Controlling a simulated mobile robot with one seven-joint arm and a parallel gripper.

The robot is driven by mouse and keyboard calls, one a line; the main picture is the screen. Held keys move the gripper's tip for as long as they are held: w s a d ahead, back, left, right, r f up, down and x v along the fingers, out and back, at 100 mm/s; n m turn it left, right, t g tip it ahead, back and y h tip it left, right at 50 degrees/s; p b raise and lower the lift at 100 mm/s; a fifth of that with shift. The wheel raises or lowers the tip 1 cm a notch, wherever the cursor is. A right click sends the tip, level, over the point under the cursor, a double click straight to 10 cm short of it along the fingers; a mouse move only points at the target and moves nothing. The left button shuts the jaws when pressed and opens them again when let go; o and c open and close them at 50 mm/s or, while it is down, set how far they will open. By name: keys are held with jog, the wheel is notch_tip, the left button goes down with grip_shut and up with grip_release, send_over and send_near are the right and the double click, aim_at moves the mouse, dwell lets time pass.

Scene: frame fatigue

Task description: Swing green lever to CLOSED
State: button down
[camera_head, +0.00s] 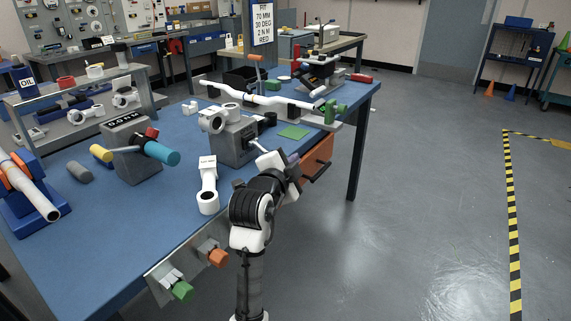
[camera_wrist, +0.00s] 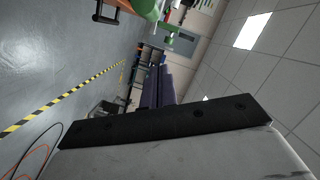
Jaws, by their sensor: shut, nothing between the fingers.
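Two green candidates for the lever show in the head view. A green clamp-like handle (camera_head: 333,111) sits at the right end of the white tube's fixture. A green knob-ended lever (camera_head: 182,291) is on a plate at the table's front edge, beside an orange one (camera_head: 217,257). No CLOSED mark is legible. My gripper (camera_wrist: 158,88) is shut and empty in the wrist view. In the head view my wrist is beside the table's right front edge, below the green handle; my fingertips are not clear there. A green rounded part (camera_wrist: 146,9) shows at the wrist view's top edge, apart from my fingers.
The blue table (camera_head: 120,235) carries a grey block with a cyan-ended handle (camera_head: 162,153), a white ring-ended link (camera_head: 208,187) and a white bent tube (camera_head: 265,100). An orange drawer (camera_head: 317,150) with a dark handle is beside my wrist.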

jog(key=f+v, duration=0.1)
jog(key=v, duration=0.8)
jog(key=shift+a+r+b, duration=0.25)
jog(key=shift+r+b, duration=0.05)
jog(key=shift+r, duration=0.1)
